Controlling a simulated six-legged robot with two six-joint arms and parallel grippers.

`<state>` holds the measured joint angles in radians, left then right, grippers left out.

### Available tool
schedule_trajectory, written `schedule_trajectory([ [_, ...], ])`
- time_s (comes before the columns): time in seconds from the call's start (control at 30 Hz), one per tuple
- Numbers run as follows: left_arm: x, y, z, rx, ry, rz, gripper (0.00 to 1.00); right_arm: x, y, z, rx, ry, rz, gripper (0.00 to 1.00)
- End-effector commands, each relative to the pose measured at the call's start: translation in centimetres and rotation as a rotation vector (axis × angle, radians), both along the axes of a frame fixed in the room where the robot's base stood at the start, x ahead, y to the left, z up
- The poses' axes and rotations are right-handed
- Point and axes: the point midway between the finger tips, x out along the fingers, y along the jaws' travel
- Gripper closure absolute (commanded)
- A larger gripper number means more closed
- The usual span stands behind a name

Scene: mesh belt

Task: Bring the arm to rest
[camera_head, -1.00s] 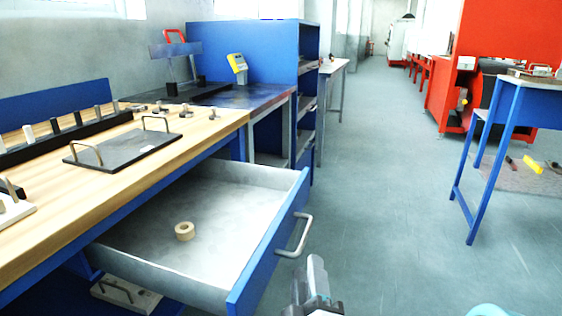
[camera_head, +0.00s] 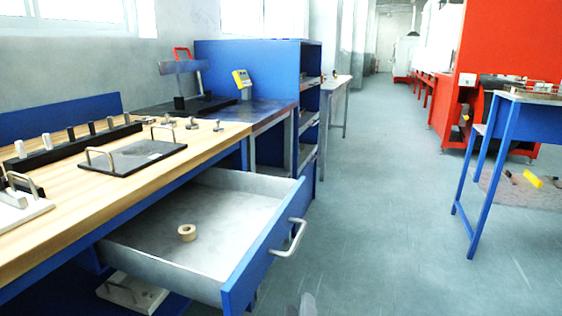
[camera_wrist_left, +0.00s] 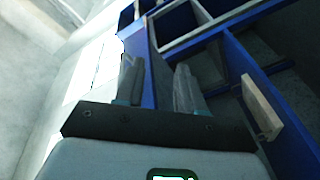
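My left gripper (camera_wrist_left: 157,78) shows in the left wrist view with its two grey fingers apart and nothing between them. In the head view only a blurred grey tip of my left arm (camera_head: 307,304) shows at the bottom edge, in front of the open drawer (camera_head: 262,256) and to the right of it. Blue frames and panels (camera_wrist_left: 225,70) lie beyond the fingers in the wrist view. My right gripper is in neither view.
The drawer stands out from the wooden workbench (camera_head: 90,210) and holds a tan ring (camera_head: 187,232). A black plate with handles (camera_head: 132,157) lies on the bench. A blue shelf unit (camera_head: 260,62) stands behind. The floor (camera_head: 380,200) at right is clear up to a blue-legged table (camera_head: 506,140).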

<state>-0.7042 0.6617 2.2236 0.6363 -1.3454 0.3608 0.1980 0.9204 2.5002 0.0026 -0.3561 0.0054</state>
Motion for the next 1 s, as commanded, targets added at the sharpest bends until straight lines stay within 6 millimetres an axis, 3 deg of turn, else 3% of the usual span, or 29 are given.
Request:
schedule_trajectory([
  [0.17,1.1,2.4,-6.6,0.115,0.170,-0.043,0.62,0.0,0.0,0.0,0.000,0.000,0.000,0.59],
  [0.33,0.3,5.8,-15.3,0.239,0.412,-0.119,0.62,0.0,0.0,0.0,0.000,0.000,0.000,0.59],
  [0.43,-2.3,8.7,-22.1,0.314,0.622,-0.200,0.62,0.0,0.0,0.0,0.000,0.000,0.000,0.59],
  [0.5,-5.1,10.5,-26.3,0.350,0.768,-0.272,0.62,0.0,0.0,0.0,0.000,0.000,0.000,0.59],
  [0.6,-9.4,12.5,-30.6,0.375,0.946,-0.374,0.62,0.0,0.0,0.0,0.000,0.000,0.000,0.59],
  [0.73,-15.2,14.2,-34.3,0.371,1.132,-0.505,0.62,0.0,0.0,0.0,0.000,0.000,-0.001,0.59],
  [0.9,-22.8,15.5,-36.8,0.327,1.332,-0.686,0.62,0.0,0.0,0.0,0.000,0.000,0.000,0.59],
  [1.0,-22.7,15.4,-32.7,0.335,1.328,-0.696,0.62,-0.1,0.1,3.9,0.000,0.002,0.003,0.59],
])
